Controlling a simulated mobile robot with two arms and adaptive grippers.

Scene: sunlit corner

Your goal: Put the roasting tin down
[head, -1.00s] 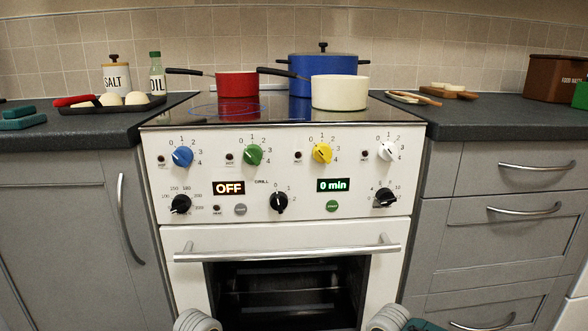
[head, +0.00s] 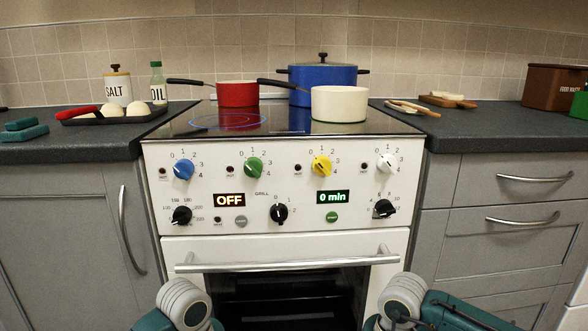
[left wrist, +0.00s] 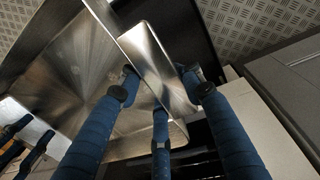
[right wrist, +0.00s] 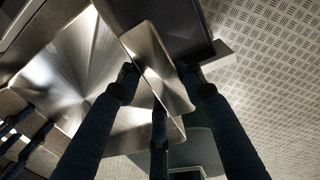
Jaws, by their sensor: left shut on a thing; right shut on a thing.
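The roasting tin is a shiny bare-metal tray. It fills much of the left wrist view (left wrist: 85,70) and also shows in the right wrist view (right wrist: 75,65). My left gripper (left wrist: 160,85) has its blue fingers shut on the tin's wall. My right gripper (right wrist: 158,85) is shut on the tin's wall as well. In the head view only my two wrists show at the bottom edge, in front of the cooker. The fingers and the tin are out of that view.
The white cooker (head: 285,240) stands ahead, its handle (head: 285,263) above a dark opening or window. On the hob are a red pan (head: 238,93), a cream pan (head: 340,103) and a blue pot (head: 322,77). The front left hob is clear. Worktops flank it, partly occupied.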

